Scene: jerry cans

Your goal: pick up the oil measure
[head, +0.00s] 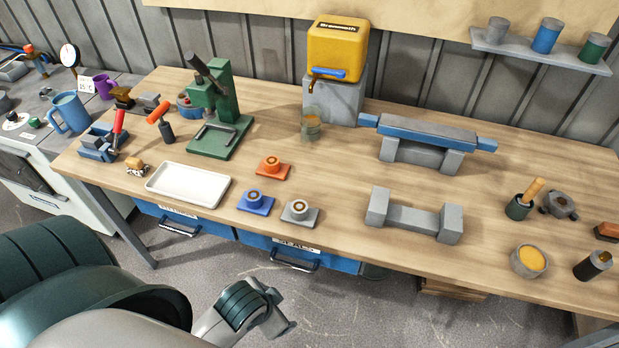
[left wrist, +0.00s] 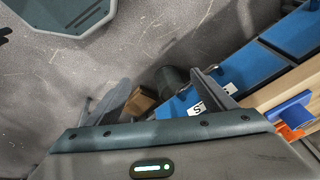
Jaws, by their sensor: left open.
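The oil measure looks to be the small see-through cup with amber contents (head: 311,127). It stands upright on the bench below the tap of the yellow tank (head: 337,50). My left gripper (head: 272,312) is low in front of the bench, well apart from the cup. In the left wrist view its two fingers (left wrist: 157,98) are spread with nothing held between them. The cup does not show in that view. My right gripper is not in view.
The wooden bench (head: 330,180) has a front edge above blue drawers (head: 285,252). Small blocks, including a blue one (head: 256,202), and a white tray (head: 188,185) lie near that edge. A green press (head: 220,110) stands left of the cup, a grey-blue stand (head: 425,140) right.

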